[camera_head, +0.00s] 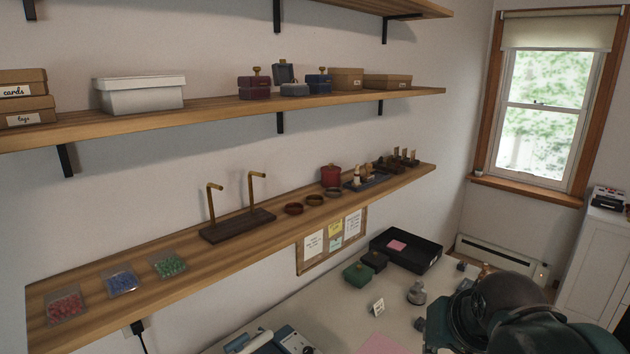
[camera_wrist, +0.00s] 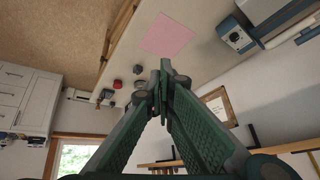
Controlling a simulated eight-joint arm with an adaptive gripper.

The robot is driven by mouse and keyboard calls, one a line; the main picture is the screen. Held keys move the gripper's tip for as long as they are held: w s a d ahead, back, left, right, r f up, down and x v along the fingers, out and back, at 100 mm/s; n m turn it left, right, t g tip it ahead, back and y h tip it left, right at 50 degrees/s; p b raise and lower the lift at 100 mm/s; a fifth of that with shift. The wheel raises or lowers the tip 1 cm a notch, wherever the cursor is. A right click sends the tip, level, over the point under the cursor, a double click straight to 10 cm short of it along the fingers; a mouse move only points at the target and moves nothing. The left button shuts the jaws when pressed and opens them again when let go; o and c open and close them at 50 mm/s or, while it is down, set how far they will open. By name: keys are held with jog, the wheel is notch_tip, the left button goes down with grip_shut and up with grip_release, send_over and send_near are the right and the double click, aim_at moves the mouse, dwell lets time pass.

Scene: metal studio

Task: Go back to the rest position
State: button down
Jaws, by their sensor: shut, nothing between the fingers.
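My gripper (camera_wrist: 163,72) shows in the wrist view as two long green fingers whose tips meet, with nothing between them. The wrist view is rolled, with the white table (camera_wrist: 125,45) at the top and the window at the bottom. In the head view a dark green part of my arm (camera_head: 505,310) covers the lower right corner, in front of the table (camera_head: 340,310). My fingertips cannot be made out there. I see no contact between the gripper and any object.
A wooden shelf (camera_head: 130,262) along the wall holds bead bags, a brass stand (camera_head: 238,222) and small pots. Another shelf (camera_head: 220,108) above holds boxes. On the table are a black tray (camera_head: 428,262), a green box (camera_head: 357,275) and a pink sheet (camera_wrist: 167,35). A white cabinet (camera_head: 598,260) stands right.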

jog(key=s+a+f+n, duration=0.2)
jog(key=s+f, duration=0.1)
jog(key=s, duration=0.2)
jog(key=shift+s+f+t, duration=0.2)
jog(key=shift+f+t, duration=0.05)
jog(key=shift+t, duration=0.05)
dwell(3.2)
